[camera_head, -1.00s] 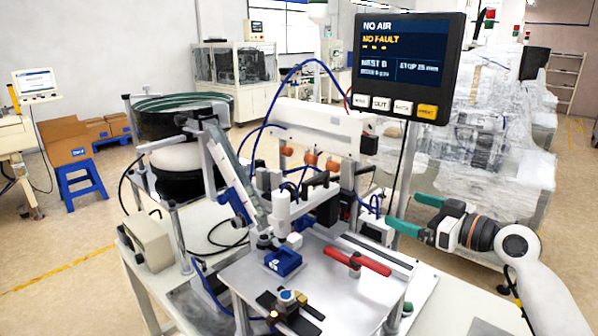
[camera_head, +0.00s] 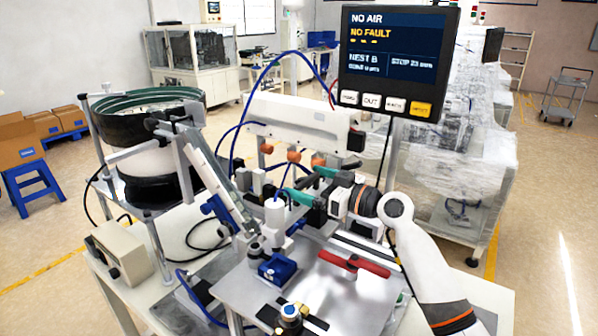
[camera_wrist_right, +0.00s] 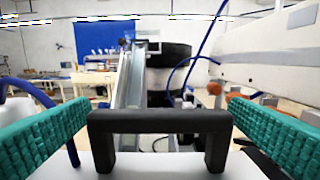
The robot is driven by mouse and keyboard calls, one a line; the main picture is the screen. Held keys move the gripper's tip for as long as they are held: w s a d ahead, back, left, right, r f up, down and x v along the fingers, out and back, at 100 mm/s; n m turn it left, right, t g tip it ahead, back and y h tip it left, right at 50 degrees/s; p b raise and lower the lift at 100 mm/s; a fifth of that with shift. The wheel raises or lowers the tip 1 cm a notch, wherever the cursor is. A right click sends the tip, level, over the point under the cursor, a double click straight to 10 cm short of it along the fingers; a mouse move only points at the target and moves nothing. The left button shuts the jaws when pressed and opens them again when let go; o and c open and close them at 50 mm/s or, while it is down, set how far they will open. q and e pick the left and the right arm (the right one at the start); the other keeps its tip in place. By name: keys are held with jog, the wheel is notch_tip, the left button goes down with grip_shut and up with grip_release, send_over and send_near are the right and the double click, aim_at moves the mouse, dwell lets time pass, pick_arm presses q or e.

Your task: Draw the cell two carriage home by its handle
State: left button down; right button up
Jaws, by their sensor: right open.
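A black U-shaped handle (camera_wrist_right: 160,121) stands straight ahead in the right wrist view, in the gap between my right fingers. My right gripper (camera_head: 300,183) is open, with a green finger pad on each side of the handle. My left gripper is not in view.
A display (camera_head: 398,60) reads NO AIR, NO FAULT and NEST B. A red bar (camera_head: 353,264) and a blue block (camera_head: 277,268) sit on the metal plate (camera_head: 248,290). A sloping feed track (camera_head: 213,178) and a white beam (camera_head: 300,120) stand close to the gripper.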

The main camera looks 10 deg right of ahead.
jog(key=shift+p+x, duration=0.3)
jog(key=shift+x, duration=1.15)
jog(key=shift+c, duration=0.2)
jog(key=c, duration=1.2)
jog(key=shift+d, duration=0.15)
